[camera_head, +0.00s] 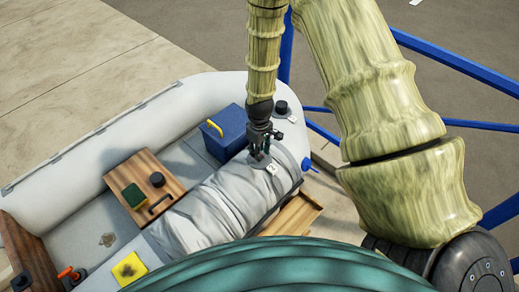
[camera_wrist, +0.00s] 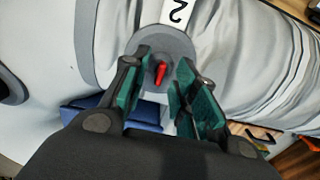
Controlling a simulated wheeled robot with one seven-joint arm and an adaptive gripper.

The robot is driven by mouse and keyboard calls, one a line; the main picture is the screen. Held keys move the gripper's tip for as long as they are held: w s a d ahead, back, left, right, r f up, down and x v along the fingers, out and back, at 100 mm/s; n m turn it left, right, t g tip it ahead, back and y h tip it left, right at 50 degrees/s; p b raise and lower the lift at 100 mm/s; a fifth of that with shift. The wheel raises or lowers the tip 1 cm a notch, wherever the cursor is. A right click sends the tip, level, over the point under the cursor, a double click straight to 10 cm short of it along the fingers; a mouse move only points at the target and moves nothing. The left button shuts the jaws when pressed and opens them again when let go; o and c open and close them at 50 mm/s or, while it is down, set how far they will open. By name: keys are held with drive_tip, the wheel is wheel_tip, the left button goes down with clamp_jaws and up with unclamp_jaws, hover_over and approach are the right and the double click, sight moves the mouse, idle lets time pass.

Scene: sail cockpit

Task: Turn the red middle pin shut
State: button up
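The red pin (camera_wrist: 160,73) stands on a round grey valve plate (camera_wrist: 158,42) set in the pale grey boat tube. In the wrist view it lies between the two green-padded fingers of my gripper (camera_wrist: 158,90). The fingers are apart, with a gap on each side of the pin. A white label with a "2" (camera_wrist: 176,12) is beside the plate. In the head view my gripper (camera_head: 262,150) is over the tube near the label (camera_head: 271,169); the pin itself is too small to tell there.
A blue box with a yellow handle (camera_head: 226,133) stands just left of my gripper. A yellow pad (camera_head: 129,268) and an orange-handled item (camera_head: 68,272) are at the lower left. A blue fitting (camera_head: 310,165) sticks out right.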

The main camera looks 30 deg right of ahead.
drive_tip(key=shift+f, duration=0.1)
clamp_jaws()
drive_tip(key=shift+m, duration=0.3)
drive_tip(key=m, duration=1.2)
drive_tip(key=shift+w, duration=0.1)
drive_tip(key=m+p, duration=0.1)
drive_tip(key=m, duration=0.4)
idle(0.3)
drive_tip(key=shift+m, duration=0.3)
